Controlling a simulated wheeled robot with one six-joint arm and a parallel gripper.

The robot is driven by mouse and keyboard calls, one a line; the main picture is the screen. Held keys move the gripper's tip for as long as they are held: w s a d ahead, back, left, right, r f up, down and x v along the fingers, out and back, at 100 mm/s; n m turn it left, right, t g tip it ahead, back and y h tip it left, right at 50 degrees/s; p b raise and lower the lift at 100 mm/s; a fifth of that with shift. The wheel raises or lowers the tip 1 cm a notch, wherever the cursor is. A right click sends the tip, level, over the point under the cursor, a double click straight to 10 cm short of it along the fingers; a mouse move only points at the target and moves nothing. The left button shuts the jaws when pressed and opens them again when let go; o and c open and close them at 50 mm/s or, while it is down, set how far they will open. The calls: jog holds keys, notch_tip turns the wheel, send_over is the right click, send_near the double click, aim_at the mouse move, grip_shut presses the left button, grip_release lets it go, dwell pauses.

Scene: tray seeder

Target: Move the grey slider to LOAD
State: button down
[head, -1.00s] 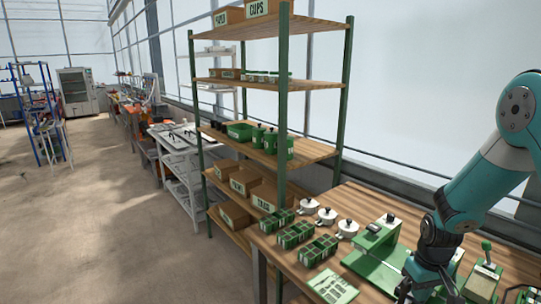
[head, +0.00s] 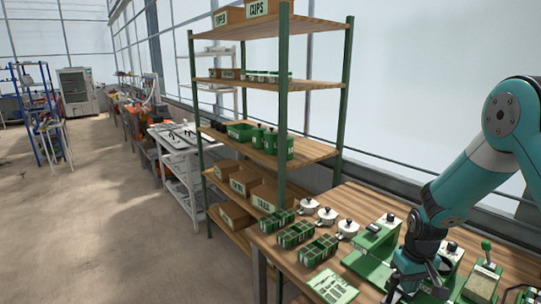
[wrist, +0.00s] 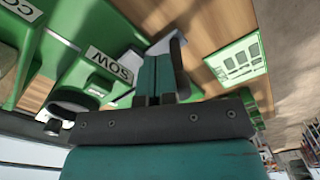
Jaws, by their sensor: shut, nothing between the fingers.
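The green tray seeder (head: 366,262) stands on the wooden bench. In the wrist view a green part with a SOW label (wrist: 110,65) lies left of my fingers. My gripper (head: 397,292) is low over the bench at the seeder's near side, and its fingertips are hard to make out in the head view. In the wrist view my gripper (wrist: 160,72) has its teal fingers together, with nothing seen between them. A pale grey piece shows just beyond the fingers; I cannot tell whether it is the grey slider. No LOAD label is readable.
A green and white printed card (head: 332,287) lies at the bench's front edge; it also shows in the wrist view (wrist: 238,61). Green cell trays (head: 296,234) and white lidded pots (head: 326,215) stand to the left. A green-posted shelf (head: 283,150) rises behind them.

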dwell(0.4)
jog(key=shift+w+a, duration=0.95)
jog(key=shift+w, duration=0.35)
jog(key=shift+s+d+r+p, duration=0.1)
jog(key=shift+s+r+p, duration=0.05)
jog(key=shift+r+p, duration=1.4)
jog(key=shift+s+d+r+p, duration=0.15)
jog(key=shift+r+p, duration=0.8)
jog(key=shift+r, duration=1.05)
jog(key=shift+a, duration=0.1)
